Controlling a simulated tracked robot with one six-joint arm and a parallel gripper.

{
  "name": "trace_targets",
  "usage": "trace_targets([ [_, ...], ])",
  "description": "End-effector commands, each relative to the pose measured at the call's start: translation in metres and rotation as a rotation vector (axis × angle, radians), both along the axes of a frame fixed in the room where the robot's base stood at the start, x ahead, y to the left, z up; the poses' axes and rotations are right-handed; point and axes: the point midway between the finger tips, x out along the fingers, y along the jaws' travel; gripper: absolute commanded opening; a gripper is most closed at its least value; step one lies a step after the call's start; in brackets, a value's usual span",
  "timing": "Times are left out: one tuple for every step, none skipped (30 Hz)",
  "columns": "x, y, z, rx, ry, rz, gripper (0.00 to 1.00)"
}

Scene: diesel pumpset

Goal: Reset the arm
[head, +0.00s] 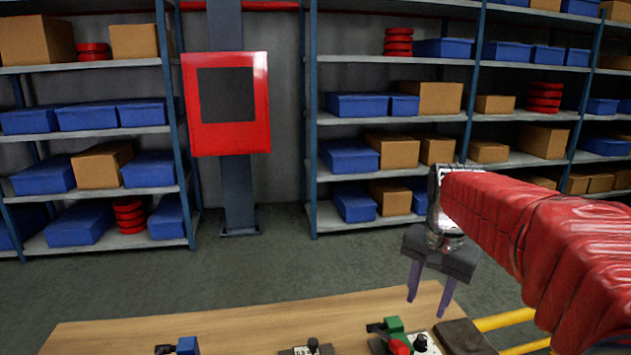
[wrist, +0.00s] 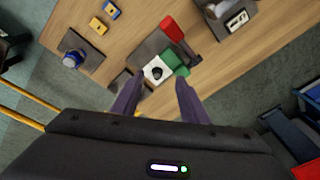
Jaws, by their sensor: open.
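My gripper (head: 430,288) is raised above the right part of the wooden table (head: 250,325) in the head view, its fingers pointing down. The two purple fingers are apart with nothing between them. My arm, in a red sleeve, reaches in from the right. In the wrist view my gripper (wrist: 158,98) shows its fingers spread. A white plate with a black knob (wrist: 157,71), a green block (wrist: 176,62) and a red block (wrist: 172,29) lie on the table beyond the fingertips.
A blue part (head: 187,346) and a small black-knobbed part (head: 313,346) stand at the table's front. Yellow rails (head: 505,320) lie at the right. Shelves of blue bins and cartons line the back, with a red panel (head: 226,105) on a post. The air above the table is clear.

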Motion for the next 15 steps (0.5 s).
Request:
trace_targets([
  [-0.01, 0.005, 0.004, -0.006, -0.015, 0.028, 0.4],
  [-0.016, 0.007, 0.005, -0.009, -0.024, 0.045, 0.4],
  [-0.023, 0.01, 0.007, -0.015, -0.034, 0.069, 0.4],
  [-0.029, 0.012, 0.007, -0.018, -0.042, 0.086, 0.4],
  [-0.034, 0.014, 0.009, -0.022, -0.051, 0.105, 0.4],
  [-0.042, 0.017, 0.01, -0.027, -0.061, 0.128, 0.4],
  [-0.048, 0.019, 0.01, -0.032, -0.067, 0.145, 0.4],
  [-0.053, 0.021, 0.011, -0.036, -0.078, 0.161, 0.4],
  [-0.061, 0.024, 0.011, -0.042, -0.088, 0.185, 0.4],
  [-0.066, 0.026, 0.01, -0.046, -0.095, 0.202, 0.4],
  [-0.072, 0.028, 0.011, -0.051, -0.103, 0.22, 0.4],
  [-0.079, 0.03, 0.011, -0.056, -0.114, 0.244, 0.4],
  [-0.085, 0.032, 0.01, -0.061, -0.121, 0.26, 0.4],
  [-0.091, 0.034, 0.009, -0.066, -0.129, 0.277, 0.4],
  [-0.098, 0.036, 0.009, -0.073, -0.14, 0.3, 0.4],
])
